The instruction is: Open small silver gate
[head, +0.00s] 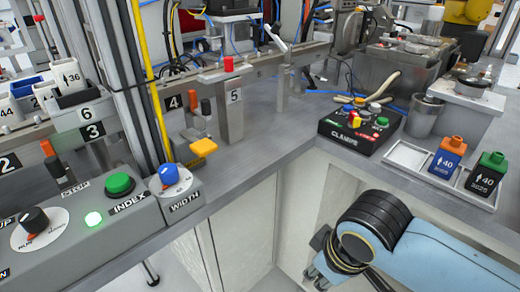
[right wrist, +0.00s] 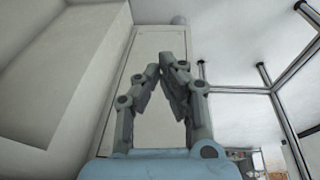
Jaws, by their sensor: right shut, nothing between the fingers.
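I cannot tell for certain which part is the small silver gate. A silver metal bracket (head: 221,75) with a red cap stands on the rail near the middle of the head view, above a plate marked 5 (head: 235,97). My right gripper (head: 318,276) is low in the head view, below the counter's front edge and well apart from the bracket, and partly cut off by the frame. In the right wrist view my right gripper (right wrist: 163,66) has its fingertips together with nothing between them, before a pale cabinet panel (right wrist: 160,45). My left gripper is out of view.
A control panel (head: 140,217) with knobs and a green button is at left. A black CLAMPS box (head: 358,130) and a tray (head: 403,157) with orange and green-capped blocks are at right. The grey counter (head: 270,150) is bare in the middle.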

